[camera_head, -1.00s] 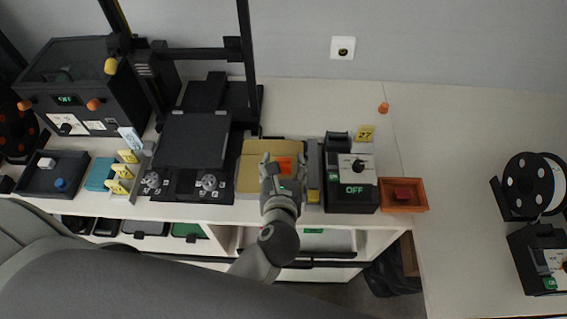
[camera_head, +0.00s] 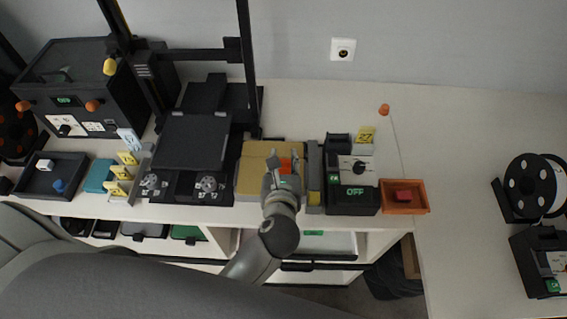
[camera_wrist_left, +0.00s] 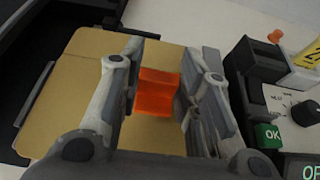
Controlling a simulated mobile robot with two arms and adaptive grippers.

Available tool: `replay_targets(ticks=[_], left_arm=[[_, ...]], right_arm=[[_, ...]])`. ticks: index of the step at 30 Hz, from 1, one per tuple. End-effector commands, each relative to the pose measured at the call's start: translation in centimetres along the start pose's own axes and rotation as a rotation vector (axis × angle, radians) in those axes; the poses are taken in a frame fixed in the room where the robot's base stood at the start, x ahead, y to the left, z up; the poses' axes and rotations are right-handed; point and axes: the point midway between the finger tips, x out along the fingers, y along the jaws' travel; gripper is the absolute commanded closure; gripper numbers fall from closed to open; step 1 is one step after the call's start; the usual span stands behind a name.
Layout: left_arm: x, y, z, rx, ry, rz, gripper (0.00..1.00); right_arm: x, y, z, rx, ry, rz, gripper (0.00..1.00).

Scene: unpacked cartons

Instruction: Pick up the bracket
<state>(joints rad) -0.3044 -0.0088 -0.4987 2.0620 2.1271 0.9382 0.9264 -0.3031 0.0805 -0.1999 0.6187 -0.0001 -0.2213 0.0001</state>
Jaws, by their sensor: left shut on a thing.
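The bracket (camera_head: 286,165) is a small orange piece at the right part of the tan build plate (camera_head: 254,180). In the left wrist view the orange bracket (camera_wrist_left: 156,92) sits between the two grey fingers, with the tan plate (camera_wrist_left: 80,105) behind and below it. My left gripper (camera_head: 284,163) is shut on the bracket, and its fingers (camera_wrist_left: 158,95) are on either side of it. I cannot tell whether the bracket is clear of the plate. The fingers and wrist hide part of the bracket and plate. My right gripper is not in view.
A black printer bed (camera_head: 190,143) stands to the left. The counter at right is mostly clear.

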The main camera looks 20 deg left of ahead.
Motion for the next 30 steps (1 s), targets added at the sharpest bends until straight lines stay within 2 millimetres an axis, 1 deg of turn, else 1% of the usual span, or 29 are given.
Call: replay_targets(ticks=[5, 8, 11, 14, 15, 16, 24, 25, 30], left_arm=[[-0.1, 0.0, 0.3, 0.0, 0.0, 0.0, 0.8], [-0.3, 0.0, 0.8, -0.001, 0.001, 0.0, 0.8], [-0.7, 0.0, 1.6, -0.001, 0.001, 0.001, 0.8], [-1.2, 0.0, 2.8, -0.001, 0.001, 0.001, 0.8], [-1.5, 0.0, 3.5, 0.0, 0.001, 0.001, 0.8], [-2.0, 0.0, 3.8, 0.0, 0.003, 0.0, 0.8], [-9.0, 0.9, 7.5, 0.0, 0.005, 0.001, 0.8], [-9.6, 1.1, 6.6, 0.001, 0.007, 0.0, 0.8], [-13.4, 1.7, 6.6, 0.0, 0.004, 0.0, 0.8]], right_arm=[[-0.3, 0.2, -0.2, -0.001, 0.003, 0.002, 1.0], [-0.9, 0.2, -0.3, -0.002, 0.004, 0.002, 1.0], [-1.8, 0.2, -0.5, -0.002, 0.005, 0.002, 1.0], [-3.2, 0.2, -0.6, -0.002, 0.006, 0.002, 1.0], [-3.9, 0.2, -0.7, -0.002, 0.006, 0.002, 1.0], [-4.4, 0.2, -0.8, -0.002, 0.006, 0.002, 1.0], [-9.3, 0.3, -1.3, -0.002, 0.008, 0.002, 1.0], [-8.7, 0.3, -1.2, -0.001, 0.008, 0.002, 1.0], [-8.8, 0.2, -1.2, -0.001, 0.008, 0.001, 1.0]])
